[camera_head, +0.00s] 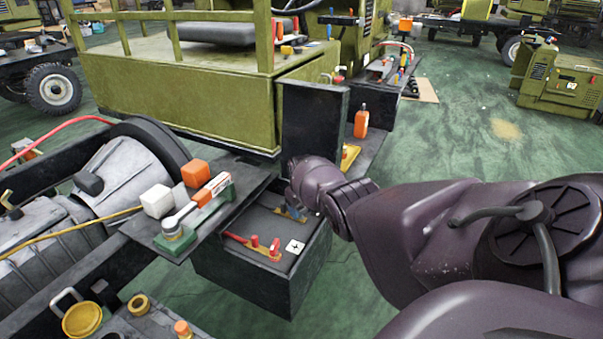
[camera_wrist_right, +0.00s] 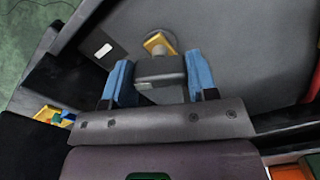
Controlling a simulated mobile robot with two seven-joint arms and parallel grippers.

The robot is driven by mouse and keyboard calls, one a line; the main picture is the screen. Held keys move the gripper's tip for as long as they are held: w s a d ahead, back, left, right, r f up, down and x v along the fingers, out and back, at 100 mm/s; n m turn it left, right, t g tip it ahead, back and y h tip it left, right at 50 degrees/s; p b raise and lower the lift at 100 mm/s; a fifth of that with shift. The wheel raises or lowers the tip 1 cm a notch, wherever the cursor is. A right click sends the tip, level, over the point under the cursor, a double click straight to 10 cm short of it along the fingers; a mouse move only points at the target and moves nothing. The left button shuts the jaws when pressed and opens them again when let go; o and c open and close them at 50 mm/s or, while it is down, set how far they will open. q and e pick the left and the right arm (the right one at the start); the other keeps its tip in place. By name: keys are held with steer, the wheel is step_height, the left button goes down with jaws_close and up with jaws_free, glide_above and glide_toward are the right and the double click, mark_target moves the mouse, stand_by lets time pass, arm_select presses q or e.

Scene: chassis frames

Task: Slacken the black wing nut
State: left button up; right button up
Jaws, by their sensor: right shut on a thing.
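The black wing nut (camera_wrist_right: 160,70) shows in the right wrist view as a dark block between the two blue fingers of my right gripper (camera_wrist_right: 160,82). The fingers are shut on its sides. A yellow metal piece (camera_wrist_right: 158,42) shows just beyond it. In the head view my right gripper (camera_head: 291,211) reaches down into the open black box (camera_head: 262,276), and the wrist hides the nut there. My left gripper is out of view.
The box's raised lid (camera_head: 313,122) stands just behind my right gripper. An orange bottle (camera_head: 361,121) stands behind. Open green floor lies right.

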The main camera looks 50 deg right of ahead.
mark_target(302, 208)
stand_by(0.3)
steer(key=o, duration=0.9)
steer(key=shift+o, duration=0.2)
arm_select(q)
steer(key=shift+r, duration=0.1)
arm_select(e)
steer(key=shift+r, duration=0.15)
steer(key=shift+r, duration=0.3)
step_height(302, 208, up, 5)
steer(key=shift+w+f+p, duration=0.15)
steer(key=shift+f+p, duration=0.05)
steer(key=shift+p, duration=0.9)
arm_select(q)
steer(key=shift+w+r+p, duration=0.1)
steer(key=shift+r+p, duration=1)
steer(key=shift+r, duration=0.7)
arm_select(e)
steer(key=shift+r, duration=2.7)
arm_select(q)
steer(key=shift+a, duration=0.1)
